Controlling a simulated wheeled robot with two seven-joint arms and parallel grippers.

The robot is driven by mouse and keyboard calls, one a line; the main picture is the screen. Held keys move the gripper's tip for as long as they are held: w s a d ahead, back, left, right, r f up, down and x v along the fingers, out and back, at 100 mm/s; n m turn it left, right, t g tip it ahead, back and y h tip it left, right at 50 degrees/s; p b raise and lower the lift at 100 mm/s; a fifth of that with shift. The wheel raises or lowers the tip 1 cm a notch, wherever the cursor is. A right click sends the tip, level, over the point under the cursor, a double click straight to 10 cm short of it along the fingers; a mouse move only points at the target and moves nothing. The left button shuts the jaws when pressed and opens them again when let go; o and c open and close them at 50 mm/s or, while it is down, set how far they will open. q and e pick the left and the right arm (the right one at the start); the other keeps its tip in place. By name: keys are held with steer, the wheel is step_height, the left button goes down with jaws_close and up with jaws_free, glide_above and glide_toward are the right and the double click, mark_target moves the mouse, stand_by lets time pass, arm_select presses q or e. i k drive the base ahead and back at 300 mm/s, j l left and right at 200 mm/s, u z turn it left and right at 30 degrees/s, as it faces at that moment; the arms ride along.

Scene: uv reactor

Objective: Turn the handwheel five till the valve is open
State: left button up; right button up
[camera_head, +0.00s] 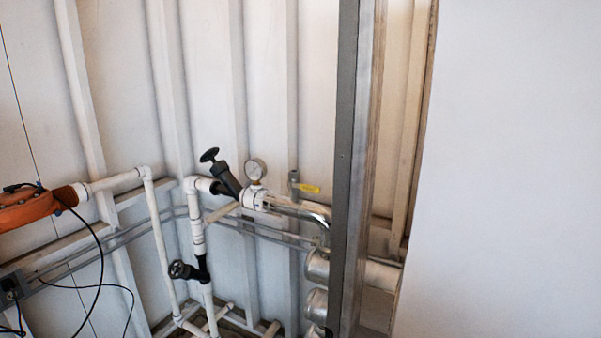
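Two black handwheels show on white pipework in the head view. The upper handwheel (209,155) sits on a tilted black valve body (226,178) near a pressure gauge. The lower handwheel (177,269) sits on a black valve (200,270) on a vertical white pipe. No number is readable, so I cannot tell which one is handwheel five, nor whether either valve is open. Neither of my grippers is in view.
A round pressure gauge (255,169) and a yellow lever (309,188) are right of the upper valve. A grey metal post (346,190) and a white wall (515,170) block the right. An orange housing (25,208) with black cables is at the left.

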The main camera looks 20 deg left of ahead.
mark_target(209, 155)
steer(key=j+u, duration=0.35)
steer(key=j, duration=0.25)
steer(key=j+u, duration=0.4)
steer(key=j, duration=0.2)
steer(key=k, duration=0.05)
